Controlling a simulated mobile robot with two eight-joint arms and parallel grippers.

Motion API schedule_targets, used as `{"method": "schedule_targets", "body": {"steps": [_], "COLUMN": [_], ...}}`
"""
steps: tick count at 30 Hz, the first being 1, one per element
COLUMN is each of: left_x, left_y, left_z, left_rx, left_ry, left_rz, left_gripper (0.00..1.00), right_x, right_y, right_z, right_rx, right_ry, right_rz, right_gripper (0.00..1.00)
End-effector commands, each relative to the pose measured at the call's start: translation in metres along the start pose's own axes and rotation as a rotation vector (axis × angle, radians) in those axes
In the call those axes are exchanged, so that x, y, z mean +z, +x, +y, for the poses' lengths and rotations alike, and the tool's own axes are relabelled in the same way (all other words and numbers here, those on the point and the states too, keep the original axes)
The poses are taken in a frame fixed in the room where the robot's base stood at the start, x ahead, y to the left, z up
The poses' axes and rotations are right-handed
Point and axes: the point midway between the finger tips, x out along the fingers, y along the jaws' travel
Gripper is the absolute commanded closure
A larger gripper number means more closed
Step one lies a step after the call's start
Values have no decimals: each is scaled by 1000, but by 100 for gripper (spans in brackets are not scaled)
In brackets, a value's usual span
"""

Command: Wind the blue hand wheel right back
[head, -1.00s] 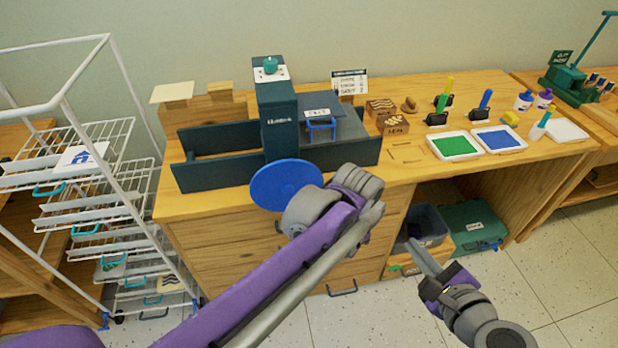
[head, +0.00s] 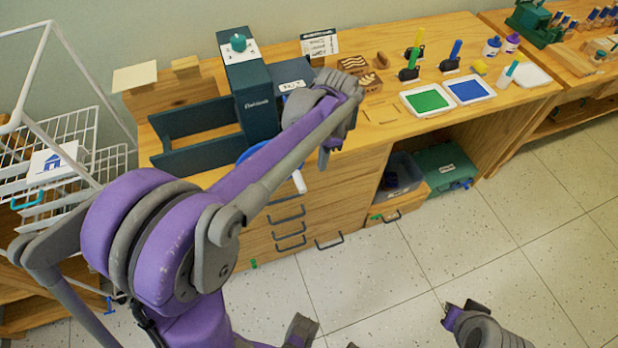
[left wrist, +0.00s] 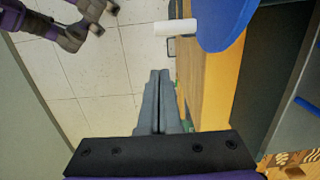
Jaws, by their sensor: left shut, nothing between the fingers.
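The blue hand wheel (head: 249,153) is on the front of the dark press (head: 254,98). My left arm hides most of it in the head view; its white handle (head: 299,182) shows below the arm. The left wrist view shows part of the wheel (left wrist: 222,22) at the top, with the white handle (left wrist: 175,28) sticking out to the left. My left gripper (head: 324,158) is beside the wheel, to its right in the head view. Its fingers (left wrist: 160,74) are shut and empty, apart from the handle. My right gripper (head: 448,316) is low at the bottom right; its fingers are unclear.
The press stands on a wooden cabinet (head: 345,200) with drawers. Green (head: 427,100) and blue (head: 468,90) ink trays lie to the right. A white wire rack (head: 75,150) stands at the left.

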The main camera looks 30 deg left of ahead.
Motion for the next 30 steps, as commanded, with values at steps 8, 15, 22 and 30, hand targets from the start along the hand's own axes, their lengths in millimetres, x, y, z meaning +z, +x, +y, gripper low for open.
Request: {"method": "schedule_targets", "body": {"steps": [8,15,22,30], "left_x": [10,26,28,28], "left_y": [53,69,71,72], "left_z": [0,0,0,0], "left_rx": [0,0,0,0], "left_ry": [-4,-2,0,0], "left_rz": [0,1,1,-3], "left_gripper": [100,100,100,100], "right_x": [2,2,2,2], "right_y": [3,3,3,3], "right_z": [0,0,0,-1], "right_rx": [-1,-2,-2,-2], "right_ry": [1,2,2,2], "right_rz": [-1,0,0,0], "right_gripper": [100,100,100,100]}}
